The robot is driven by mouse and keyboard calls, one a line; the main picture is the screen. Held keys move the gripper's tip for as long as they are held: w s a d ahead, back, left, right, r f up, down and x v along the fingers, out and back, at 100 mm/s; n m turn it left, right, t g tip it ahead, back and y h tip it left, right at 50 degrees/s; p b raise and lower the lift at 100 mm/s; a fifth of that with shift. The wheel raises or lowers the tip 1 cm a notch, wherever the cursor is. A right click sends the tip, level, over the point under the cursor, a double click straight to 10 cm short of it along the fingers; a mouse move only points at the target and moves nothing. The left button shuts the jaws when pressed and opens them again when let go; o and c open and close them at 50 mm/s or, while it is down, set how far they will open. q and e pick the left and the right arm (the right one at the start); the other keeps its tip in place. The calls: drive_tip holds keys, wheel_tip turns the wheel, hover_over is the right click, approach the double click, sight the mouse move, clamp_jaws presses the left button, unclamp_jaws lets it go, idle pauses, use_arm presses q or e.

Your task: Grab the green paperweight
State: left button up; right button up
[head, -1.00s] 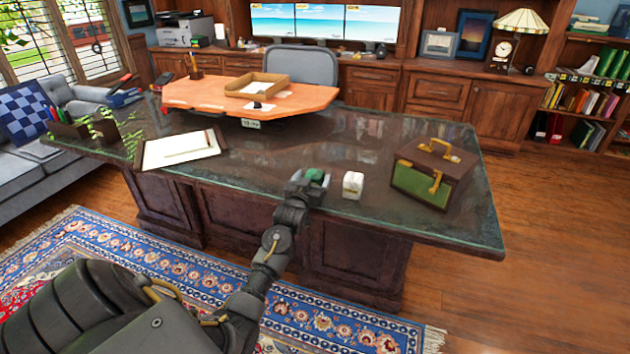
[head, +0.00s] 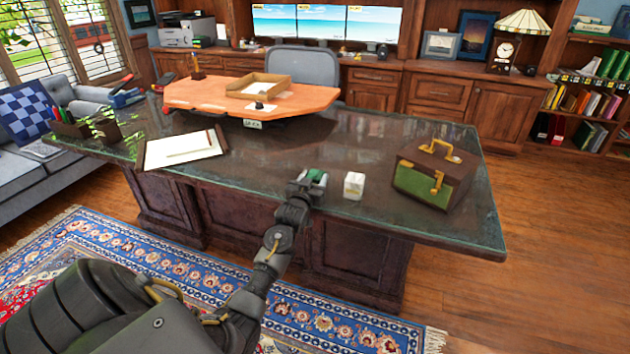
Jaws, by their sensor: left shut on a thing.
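The green paperweight (head: 315,175) is at the front edge of the dark desk (head: 350,147), in the middle of the head view. My left gripper (head: 313,180) reaches over the desk's near edge and is shut on the paperweight. The fingers hide part of it, and I cannot tell whether it is lifted off the desk top. My right gripper is not in view.
A small white block (head: 354,185) stands just right of my left gripper. A brown and green box (head: 436,174) with brass fittings sits further right. The desk centre is clear.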

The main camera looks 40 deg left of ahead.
sight(313, 178)
use_arm(q)
drive_tip(key=shift+r, duration=0.55)
wheel_tip(313, 178, up, 2)
drive_tip(key=shift+r, duration=0.25)
drive_tip(key=s+d+r, duration=0.1)
drive_tip(key=s+r, duration=0.8)
drive_tip(key=s, duration=0.5)
drive_tip(key=shift+d+r+p, duration=0.25)
drive_tip(key=shift+d+p, duration=0.15)
drive_tip(key=shift+p, duration=0.05)
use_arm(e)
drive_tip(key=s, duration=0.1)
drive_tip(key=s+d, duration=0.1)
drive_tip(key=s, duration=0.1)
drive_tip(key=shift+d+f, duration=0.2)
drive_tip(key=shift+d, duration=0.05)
